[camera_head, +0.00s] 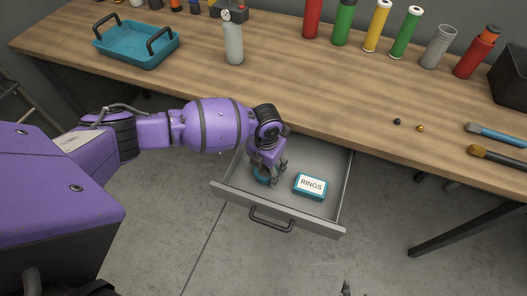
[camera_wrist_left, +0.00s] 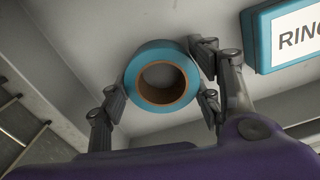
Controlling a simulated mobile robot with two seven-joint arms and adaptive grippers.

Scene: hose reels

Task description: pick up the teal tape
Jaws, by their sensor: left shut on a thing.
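The teal tape (camera_wrist_left: 160,84) is a roll with a brown cardboard core, seen in the left wrist view between my left gripper's fingers. My left gripper (camera_wrist_left: 160,100) is shut on the roll, with a finger at each side of it. In the head view the tape (camera_head: 264,177) shows as a small teal arc under my left gripper (camera_head: 268,172), inside the open drawer (camera_head: 329,207). I cannot tell whether the tape still touches the drawer floor. My right gripper is not clearly in view.
A teal box labelled RINGS (camera_head: 310,186) lies in the drawer, right of the tape. The workbench (camera_head: 330,85) overhangs the drawer.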

